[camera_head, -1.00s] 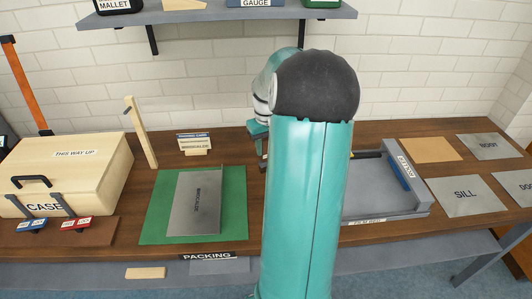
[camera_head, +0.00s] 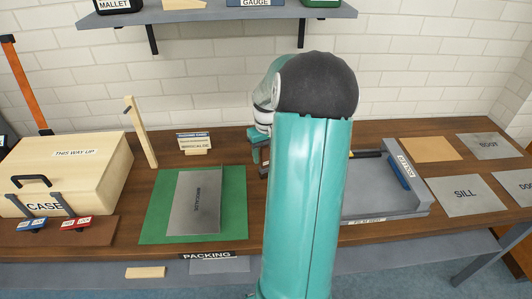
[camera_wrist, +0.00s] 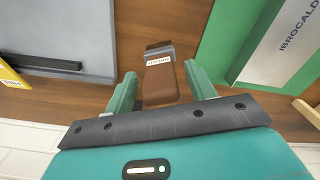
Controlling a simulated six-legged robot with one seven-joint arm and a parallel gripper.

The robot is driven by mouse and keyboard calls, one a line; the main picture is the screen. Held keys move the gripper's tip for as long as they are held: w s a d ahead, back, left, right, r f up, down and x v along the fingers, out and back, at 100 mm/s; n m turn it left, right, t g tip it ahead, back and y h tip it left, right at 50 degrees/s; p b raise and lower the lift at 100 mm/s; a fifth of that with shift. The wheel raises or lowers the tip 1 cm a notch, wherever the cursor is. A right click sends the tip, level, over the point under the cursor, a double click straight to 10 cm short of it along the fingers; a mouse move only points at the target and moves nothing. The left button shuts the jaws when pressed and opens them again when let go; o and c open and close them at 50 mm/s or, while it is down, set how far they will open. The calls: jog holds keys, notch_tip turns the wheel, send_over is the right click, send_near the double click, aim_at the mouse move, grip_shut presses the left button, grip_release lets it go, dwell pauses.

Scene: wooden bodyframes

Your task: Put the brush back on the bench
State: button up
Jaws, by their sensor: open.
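The brush shows in the wrist view as a brown block-like handle (camera_wrist: 160,85) with a grey band, a small white label and a dark far end. It is over the brown bench top (camera_wrist: 75,95), between the green mat and the grey tray; I cannot tell whether it rests flat there. My gripper (camera_wrist: 160,82) is open, one finger on each side of the handle, with a small visible gap on both sides. In the head view my gripper (camera_head: 257,143) is partly hidden behind my arm, and the brush is not clearly seen there.
The green mat (camera_head: 155,222) with a grey plate (camera_head: 190,205) lies left of my arm. The grey tray (camera_head: 418,202) with a blue bar stands right. A wooden case (camera_head: 85,165) and an upright wooden piece (camera_head: 140,130) stand left. A shelf (camera_head: 220,14) hangs above.

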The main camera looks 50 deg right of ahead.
notch_tip(320, 180, up, 12)
jog(key=shift+s+r, duration=0.1)
jog(key=w+a+r+n+t+h, duration=0.1)
jog(key=a+r, duration=0.2)
jog(key=a, duration=0.8)
jog(key=w+a+r+n+t+h, duration=0.15)
jog(key=a+r, duration=0.25)
jog(key=a, duration=0.7)
jog(key=s+a+f+n+t+y, duration=0.1)
jog(key=s+a, duration=0.4)
jog(key=a, duration=0.4)
jog(key=s+a+n+t+y, duration=0.1)
jog(key=s+a, duration=0.4)
jog(key=a, duration=0.5)
jog(key=shift+a+f+n+t, duration=0.2)
jog(key=shift+f+n+t, duration=0.15)
jog(key=shift+f+t, duration=0.1)
jog(key=shift+y, duration=0.25)
